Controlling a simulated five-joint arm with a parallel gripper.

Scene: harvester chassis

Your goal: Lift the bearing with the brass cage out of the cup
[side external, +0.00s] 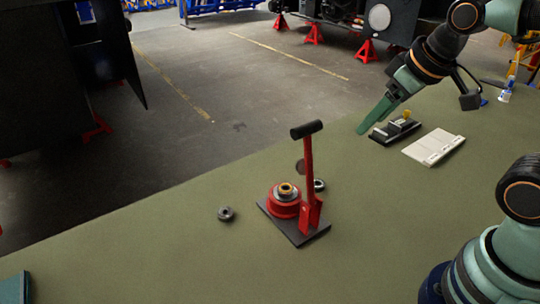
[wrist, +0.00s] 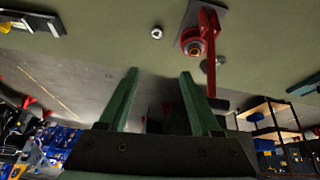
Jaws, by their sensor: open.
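The bearing with the brass cage (side external: 286,189) sits in the red cup (side external: 284,210); its brass ring also shows in the wrist view (wrist: 194,51). The cup stands on a dark base plate (side external: 309,237), beside an upright red lever (side external: 308,165) with a black handle. My gripper (side external: 365,128) is apart from the cup, up and to its right in the side view. In the wrist view my gripper (wrist: 160,72) has its two green fingers spread with nothing between them.
A loose grey bearing (side external: 226,213) lies left of the base plate. Another ring (side external: 319,185) and a brownish disc (side external: 300,166) are near the lever. A black tray (side external: 394,131) and a pale card (side external: 433,147) lie at the right.

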